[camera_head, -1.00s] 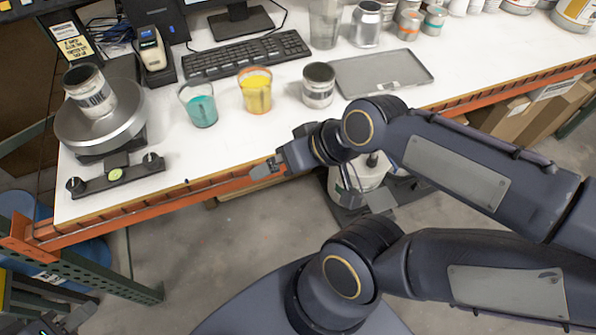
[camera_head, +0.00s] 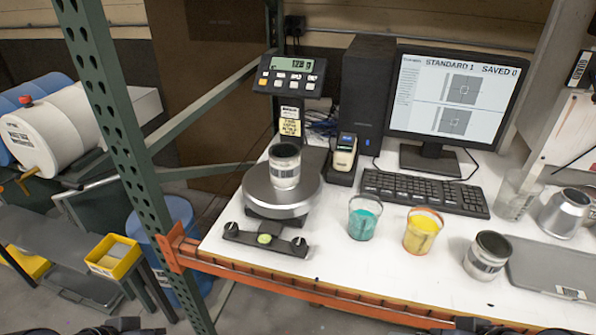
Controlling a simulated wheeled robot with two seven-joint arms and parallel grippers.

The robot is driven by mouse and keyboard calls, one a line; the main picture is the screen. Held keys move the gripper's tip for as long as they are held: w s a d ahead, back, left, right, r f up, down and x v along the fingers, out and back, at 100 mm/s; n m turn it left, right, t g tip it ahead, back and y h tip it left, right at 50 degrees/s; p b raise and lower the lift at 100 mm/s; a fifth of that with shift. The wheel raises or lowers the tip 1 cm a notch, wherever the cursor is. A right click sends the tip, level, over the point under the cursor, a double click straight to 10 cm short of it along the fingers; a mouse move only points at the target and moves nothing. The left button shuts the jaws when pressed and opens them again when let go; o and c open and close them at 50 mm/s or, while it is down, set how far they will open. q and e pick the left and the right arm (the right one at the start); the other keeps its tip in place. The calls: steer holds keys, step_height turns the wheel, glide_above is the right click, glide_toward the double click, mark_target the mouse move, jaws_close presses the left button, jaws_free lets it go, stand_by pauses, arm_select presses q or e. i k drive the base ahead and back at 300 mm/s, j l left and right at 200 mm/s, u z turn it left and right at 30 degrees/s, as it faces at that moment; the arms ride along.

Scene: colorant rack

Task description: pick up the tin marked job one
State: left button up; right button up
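A grey metal tin (camera_head: 285,167) with a pale label stands upright on the round plate of the scale (camera_head: 262,205), at the left of the bench. Its label is too small to read now; a second ago ONE could be read on it. A second tin (camera_head: 487,257), open-topped with a dark inside, stands on the bench at the right. Only dark slivers of my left gripper (camera_head: 118,326) and my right gripper (camera_head: 478,325) show at the bottom edge. Both are well below and apart from the tins, and their fingers are cut off.
A teal cup (camera_head: 364,217) and a yellow cup (camera_head: 422,231) stand between the tins. A keyboard (camera_head: 425,192), monitor (camera_head: 457,97) and handheld device (camera_head: 344,155) are behind. A green rack post (camera_head: 125,150) rises left of the bench, with an orange front beam (camera_head: 300,291).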

mark_target(285, 166)
steer(key=i+j, duration=0.2)
steer(key=j, duration=0.2)
steer(key=i+j, duration=0.2)
steer(key=j, duration=0.15)
steer(key=i+j, duration=0.15)
steer(key=j, duration=0.25)
steer(key=i+j, duration=0.2)
steer(key=j, duration=0.15)
steer(key=i+j, duration=0.2)
steer(key=j, duration=0.2)
